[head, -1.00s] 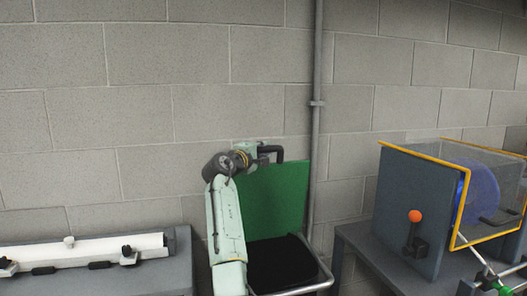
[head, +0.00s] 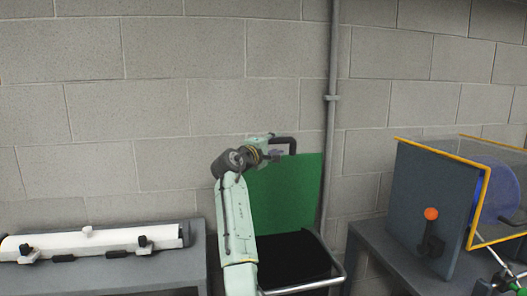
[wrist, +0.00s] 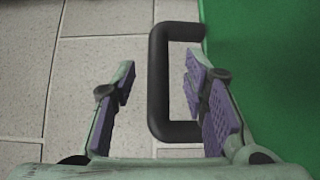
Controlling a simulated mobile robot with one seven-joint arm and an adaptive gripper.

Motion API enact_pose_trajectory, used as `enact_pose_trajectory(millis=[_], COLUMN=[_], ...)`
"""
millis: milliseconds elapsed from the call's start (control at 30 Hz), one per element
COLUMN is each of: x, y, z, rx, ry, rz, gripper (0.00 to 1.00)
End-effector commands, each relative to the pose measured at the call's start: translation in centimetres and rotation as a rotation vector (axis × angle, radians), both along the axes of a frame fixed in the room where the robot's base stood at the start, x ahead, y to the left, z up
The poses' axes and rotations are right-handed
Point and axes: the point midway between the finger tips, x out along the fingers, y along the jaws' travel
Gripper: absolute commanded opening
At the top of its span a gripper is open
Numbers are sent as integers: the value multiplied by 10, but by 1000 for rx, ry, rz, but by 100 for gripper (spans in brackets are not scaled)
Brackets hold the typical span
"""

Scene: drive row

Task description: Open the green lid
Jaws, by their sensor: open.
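The green lid (head: 285,195) stands raised, about upright, against the block wall at the back of a dark bin (head: 300,258). Its black handle (head: 291,142) sticks out at its upper edge. In the wrist view the handle (wrist: 157,85) is a black bracket joined to the green lid (wrist: 265,70) on the right. My gripper (wrist: 160,95) is open, with its purple-padded fingers on either side of the handle's lower part. I cannot tell whether a finger touches it. In the head view my gripper (head: 272,152) is beside the handle, partly hidden by my wrist.
A grey bench (head: 110,270) with a white rail stands on the left. A grey table on the right bears a grey panel with an orange-knobbed lever (head: 431,214) and a clear yellow-edged guard (head: 480,205). A vertical pipe (head: 333,120) runs up the wall behind the lid.

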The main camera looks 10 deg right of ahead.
Motion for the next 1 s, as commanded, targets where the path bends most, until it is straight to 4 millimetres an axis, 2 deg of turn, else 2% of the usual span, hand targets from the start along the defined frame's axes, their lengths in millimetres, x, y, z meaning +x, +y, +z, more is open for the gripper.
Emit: enact_pose_trajectory(millis=[300,500,700,1000], x=[-46,-66,-72,-71], y=[43,61,66,71], z=[-2,-2,-2,-2], rx=[0,-1,-1,1], ry=[-1,1,1,-6], rz=[2,0,0,12], gripper=[40,40,40,40])
